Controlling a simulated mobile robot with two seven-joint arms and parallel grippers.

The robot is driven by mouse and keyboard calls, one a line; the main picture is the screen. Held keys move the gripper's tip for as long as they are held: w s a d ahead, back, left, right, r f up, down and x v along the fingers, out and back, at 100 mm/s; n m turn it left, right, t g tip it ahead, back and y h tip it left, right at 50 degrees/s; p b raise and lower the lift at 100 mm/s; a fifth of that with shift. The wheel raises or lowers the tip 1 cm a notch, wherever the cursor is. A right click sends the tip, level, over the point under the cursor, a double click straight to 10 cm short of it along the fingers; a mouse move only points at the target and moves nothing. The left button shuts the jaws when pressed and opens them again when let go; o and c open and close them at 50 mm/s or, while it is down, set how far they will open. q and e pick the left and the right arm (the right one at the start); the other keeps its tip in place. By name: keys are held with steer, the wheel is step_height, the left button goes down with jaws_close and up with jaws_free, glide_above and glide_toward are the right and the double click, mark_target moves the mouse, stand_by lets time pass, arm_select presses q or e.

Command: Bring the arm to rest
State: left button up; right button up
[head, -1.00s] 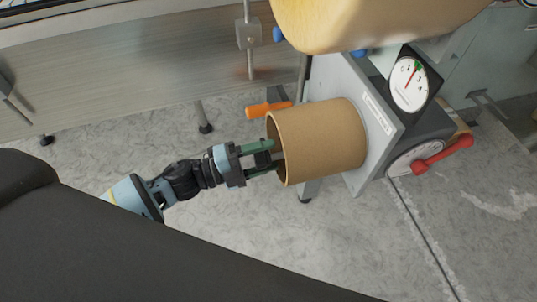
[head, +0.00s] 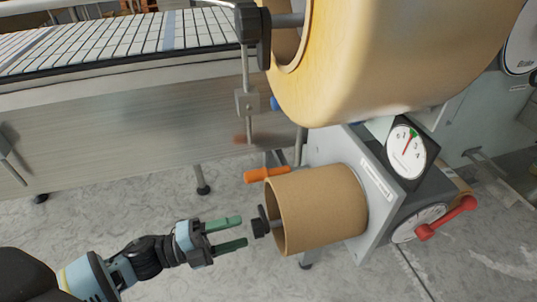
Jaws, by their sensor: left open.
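My left gripper (head: 235,232) is in the lower middle of the head view, with its two green fingers apart and nothing between them. It points right, toward the open end of a brown cardboard tube (head: 322,208), with a gap between. A dark knob (head: 261,224) sticks out of the tube's open end, just beyond my fingertips. The tube sits sideways against a grey plate (head: 362,185). My right gripper is not in the view.
A large tan roll (head: 390,60) hangs above the tube. An orange handle (head: 267,175), a dial gauge (head: 406,151) and a red lever (head: 446,217) are close by. A conveyor (head: 120,45) runs at the upper left. The floor (head: 130,215) below it is mostly clear.

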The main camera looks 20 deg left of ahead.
arm_select(q)
steer(key=s+f+n+g+y+p, duration=0.1)
steer(key=s+f+n+y+p, duration=0.3)
steer(key=s+n, duration=0.8)
steer(key=s+a+f+n+y+p, duration=0.1)
steer(key=s+f+n+y+p, duration=0.4)
steer(key=s+n, duration=0.8)
step_height(320, 180, down, 4)
steer(key=y, duration=0.4)
steer(key=shift+a+r+n+g+y, duration=0.2)
steer(key=shift+n+g+y, duration=0.1)
steer(key=shift+g+y, duration=0.1)
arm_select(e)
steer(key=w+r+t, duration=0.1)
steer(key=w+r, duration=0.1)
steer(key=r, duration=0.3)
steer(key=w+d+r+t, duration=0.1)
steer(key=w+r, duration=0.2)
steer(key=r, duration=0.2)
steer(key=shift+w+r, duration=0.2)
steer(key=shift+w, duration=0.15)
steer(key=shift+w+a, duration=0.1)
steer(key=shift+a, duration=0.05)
